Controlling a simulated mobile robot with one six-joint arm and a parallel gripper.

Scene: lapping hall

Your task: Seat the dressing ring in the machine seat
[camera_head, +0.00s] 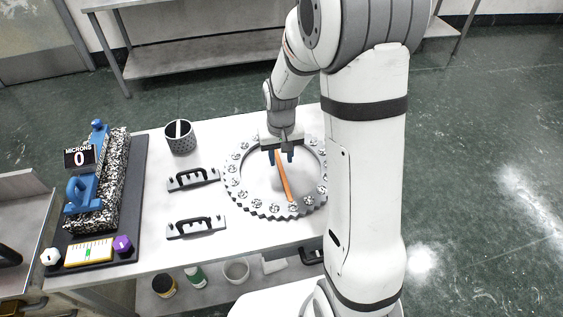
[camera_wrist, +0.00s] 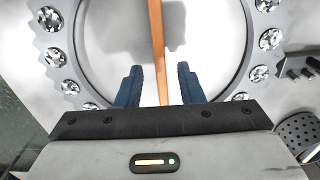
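A grey toothed ring (camera_head: 234,190) with several speckled round pads lies on the white table. I take it to be the dressing ring, and its rim also shows in the wrist view (camera_wrist: 85,75). An orange bar (camera_head: 284,182) runs across the ring's opening; I cannot tell whether it is fixed to the ring. In the wrist view the bar (camera_wrist: 157,40) passes between my fingers. My gripper (camera_head: 281,158) is over the ring's far half, its blue fingers (camera_wrist: 157,68) apart on either side of the bar. My arm hides the ring's right edge. I cannot identify a machine seat.
Two black-handled grey plates (camera_head: 195,228) lie left of the ring. A perforated dark cup (camera_head: 180,137) stands behind them. A speckled block (camera_head: 115,165) with blue handles and a "MICRONS 0" display (camera_head: 80,157) is on a dark mat at left. Containers stand on the lower shelf.

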